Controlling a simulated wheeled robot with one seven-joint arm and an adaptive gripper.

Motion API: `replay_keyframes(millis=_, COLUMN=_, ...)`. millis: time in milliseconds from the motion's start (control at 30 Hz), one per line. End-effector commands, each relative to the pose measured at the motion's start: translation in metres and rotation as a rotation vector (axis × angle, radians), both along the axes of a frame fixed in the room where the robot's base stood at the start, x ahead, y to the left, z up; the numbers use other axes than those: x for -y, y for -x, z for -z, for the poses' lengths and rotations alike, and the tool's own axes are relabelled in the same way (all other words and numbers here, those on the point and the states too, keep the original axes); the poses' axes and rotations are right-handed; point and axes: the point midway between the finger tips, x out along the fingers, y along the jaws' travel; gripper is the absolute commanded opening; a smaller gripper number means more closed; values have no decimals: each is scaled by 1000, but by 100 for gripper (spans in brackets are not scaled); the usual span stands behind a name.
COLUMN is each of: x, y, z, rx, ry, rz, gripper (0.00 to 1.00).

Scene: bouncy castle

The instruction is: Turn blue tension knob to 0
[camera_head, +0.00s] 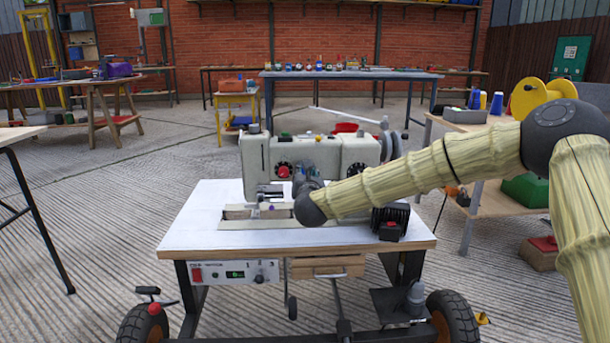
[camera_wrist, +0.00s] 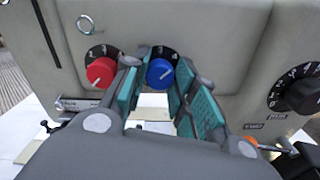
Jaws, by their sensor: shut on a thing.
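A grey sewing machine (camera_head: 362,155) stands on a white-topped table. In the wrist view, its blue knob (camera_wrist: 160,73) sits on the front face over a black dial with white numerals, too small to read surely. A pale mark on the knob slants toward the upper right. My gripper (camera_wrist: 163,78) reaches up to the knob with its teal-padded fingers on either side, shut on it. In the head view my gripper (camera_head: 306,174) is at the machine's front, and the blue knob is hidden behind it.
A red knob (camera_wrist: 101,72) sits just left of my fingers, and a black dial (camera_wrist: 303,95) lies to the right. The white table (camera_head: 195,228) has bare room at its left. A black box with a red button (camera_head: 390,226) stands at the table's right front.

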Motion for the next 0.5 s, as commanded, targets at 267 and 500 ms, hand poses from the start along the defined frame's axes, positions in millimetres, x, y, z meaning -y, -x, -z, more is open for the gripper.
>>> replay_keyframes(millis=267, x=1, y=0, z=-3, rx=2, ry=79, rz=2, gripper=4)
replay_keyframes(millis=500, x=1, y=0, z=-4, rx=8, ry=257, rz=1, gripper=4)
